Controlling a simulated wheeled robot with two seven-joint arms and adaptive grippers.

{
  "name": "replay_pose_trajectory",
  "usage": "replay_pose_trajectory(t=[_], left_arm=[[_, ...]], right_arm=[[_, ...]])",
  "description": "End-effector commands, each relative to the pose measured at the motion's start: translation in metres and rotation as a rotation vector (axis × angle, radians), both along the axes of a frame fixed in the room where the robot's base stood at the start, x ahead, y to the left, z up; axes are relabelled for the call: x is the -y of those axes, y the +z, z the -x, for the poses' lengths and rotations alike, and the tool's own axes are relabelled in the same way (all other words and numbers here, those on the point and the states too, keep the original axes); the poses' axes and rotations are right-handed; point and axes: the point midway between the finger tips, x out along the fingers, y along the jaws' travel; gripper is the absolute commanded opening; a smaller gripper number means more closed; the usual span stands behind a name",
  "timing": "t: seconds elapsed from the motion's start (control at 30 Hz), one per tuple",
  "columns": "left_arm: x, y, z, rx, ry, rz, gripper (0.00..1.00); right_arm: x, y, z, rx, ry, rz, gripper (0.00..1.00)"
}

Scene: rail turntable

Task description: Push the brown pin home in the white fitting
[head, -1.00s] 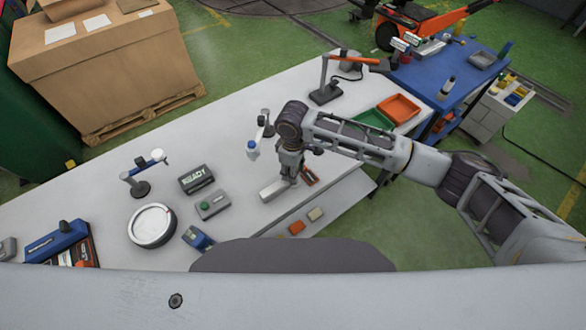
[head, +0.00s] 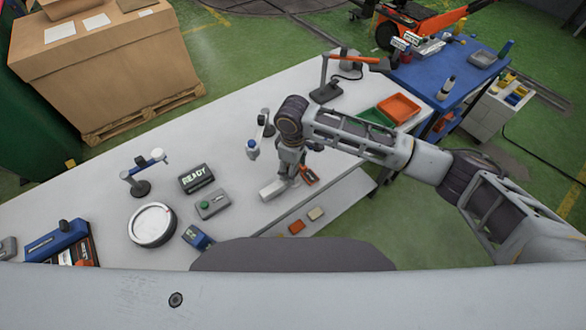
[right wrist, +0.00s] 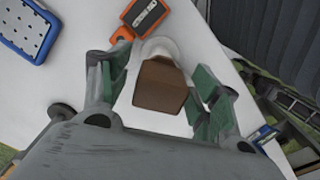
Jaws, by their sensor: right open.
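In the right wrist view the brown pin (right wrist: 160,87) stands between the two green-padded fingers of my right gripper (right wrist: 157,80). The gripper is open, with a gap between the pin and the fingers on both sides. The rounded white fitting (right wrist: 161,46) shows just beyond the pin, partly hidden by it. How deep the pin sits cannot be told. In the head view my right gripper (head: 291,176) is low over the bench, beside a pale block (head: 273,189) that may be the fitting. The pin is hidden there. My left gripper is not in view.
An orange device (head: 309,175) lies close by the right gripper on the white bench (head: 225,145). A READY display (head: 196,179), a grey box with a green button (head: 213,204) and a round dial (head: 152,225) stand to the left.

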Motion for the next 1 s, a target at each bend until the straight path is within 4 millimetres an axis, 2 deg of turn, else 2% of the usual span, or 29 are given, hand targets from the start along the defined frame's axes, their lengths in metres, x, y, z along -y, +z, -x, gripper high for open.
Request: replay_pose_trajectory(t=[0.6, 0.8, 1.0], left_arm=[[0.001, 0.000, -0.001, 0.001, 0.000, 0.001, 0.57], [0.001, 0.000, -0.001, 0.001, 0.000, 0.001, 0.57], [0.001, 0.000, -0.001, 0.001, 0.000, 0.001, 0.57]], right_arm=[[0.000, 0.086, 0.000, 0.001, 0.001, 0.000, 0.63], [0.000, 0.101, 0.000, 0.001, 0.001, 0.000, 0.63], [0.000, 0.105, 0.000, 0.000, 0.001, 0.001, 0.63]])
